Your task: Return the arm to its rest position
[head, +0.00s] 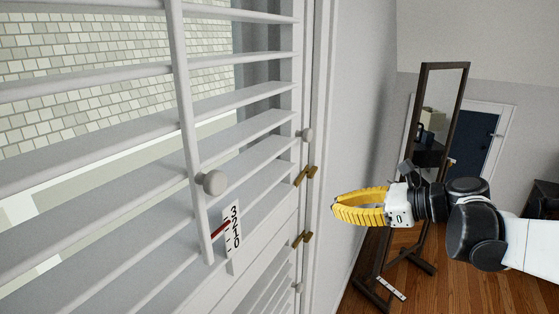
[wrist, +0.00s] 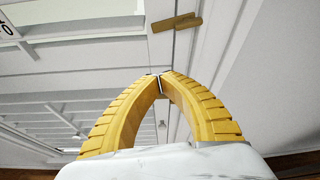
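My gripper (head: 336,208) has yellow ribbed fingers and is held out in mid-air at the right of the head view, pointing left toward the shutter. In the wrist view its two fingertips (wrist: 161,78) meet at the middle, and nothing shows between them. It touches nothing that I can see. My arm reaches in from the right edge of the head view with its joints bent.
A white louvred shutter (head: 190,195) with a knob (head: 214,182) and a number scale (head: 233,238) fills the left. Brass latches (head: 305,176) sit on its frame. A dark-framed standing mirror (head: 424,88) stands behind my gripper. Wooden floor (head: 470,285) shows at lower right.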

